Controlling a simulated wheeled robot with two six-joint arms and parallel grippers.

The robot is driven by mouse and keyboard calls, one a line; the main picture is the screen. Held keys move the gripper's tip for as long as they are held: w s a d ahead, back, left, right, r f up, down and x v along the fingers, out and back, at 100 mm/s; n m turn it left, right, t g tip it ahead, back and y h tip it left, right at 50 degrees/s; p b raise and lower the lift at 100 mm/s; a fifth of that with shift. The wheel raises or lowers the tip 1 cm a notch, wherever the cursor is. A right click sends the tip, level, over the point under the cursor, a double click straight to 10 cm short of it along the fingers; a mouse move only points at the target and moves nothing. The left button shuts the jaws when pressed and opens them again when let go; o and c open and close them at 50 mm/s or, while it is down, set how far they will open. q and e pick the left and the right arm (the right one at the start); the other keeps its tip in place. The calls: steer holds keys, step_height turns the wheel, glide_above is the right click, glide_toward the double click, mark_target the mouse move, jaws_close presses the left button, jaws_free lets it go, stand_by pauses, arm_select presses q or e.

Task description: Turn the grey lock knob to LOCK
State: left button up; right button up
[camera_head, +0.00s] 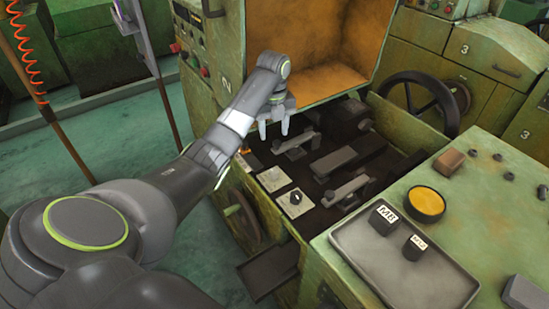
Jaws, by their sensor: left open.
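A small dark knob (296,198) sits on a pale square plate inside the open machine bay. It may be the lock knob, but its marking is too small to read. Another pale plate (273,179) lies just behind it. My left gripper (274,132) hangs over the far left part of the bay, fingers pointing down and apart, with nothing between them. It is beyond the knob and a little to its left in the picture, apart from it. My right gripper is not in view.
Grey metal levers and blocks (335,158) fill the bay to the right. A handwheel (420,105) stands behind. At the right, a green bench top holds a grey tray (400,275) with labelled blocks (384,219) and a yellow round dish (425,203). An orange-lined open housing (310,50) rises behind.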

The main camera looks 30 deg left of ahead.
arm_select(q)
steer(key=b, duration=0.5)
glide_above(274, 171)
step_height(274, 171, down, 10)
steer(key=shift+f, duration=0.15)
step_height(274, 171, down, 6)
steer(key=shift+r, duration=0.1)
steer(key=shift+f, duration=0.6)
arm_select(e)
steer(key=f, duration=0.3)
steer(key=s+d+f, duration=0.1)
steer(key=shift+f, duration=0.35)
